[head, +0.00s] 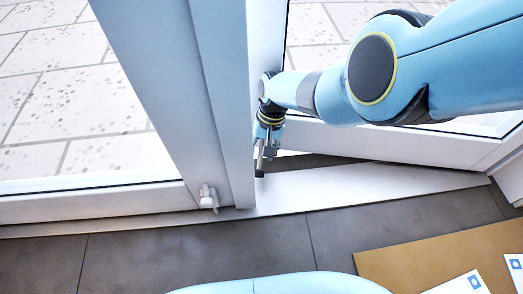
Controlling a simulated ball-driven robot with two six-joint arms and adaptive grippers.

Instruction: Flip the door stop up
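A small white door stop (208,198) sits low at the bottom of the white door frame post, left of centre. Its exact tilt is hard to tell at this size. My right gripper (263,165) reaches in from the right and points down beside the post's right edge, just above the white sill. It is to the right of the door stop and apart from it. I cannot tell whether its fingers are open or shut. My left gripper is out of view.
A white glass door (400,143) stands ajar on the right, behind my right arm. A fixed glass pane (75,100) is on the left. The white sill (330,188) meets dark floor tiles (200,255). A brown mat (440,262) with white cards lies at lower right.

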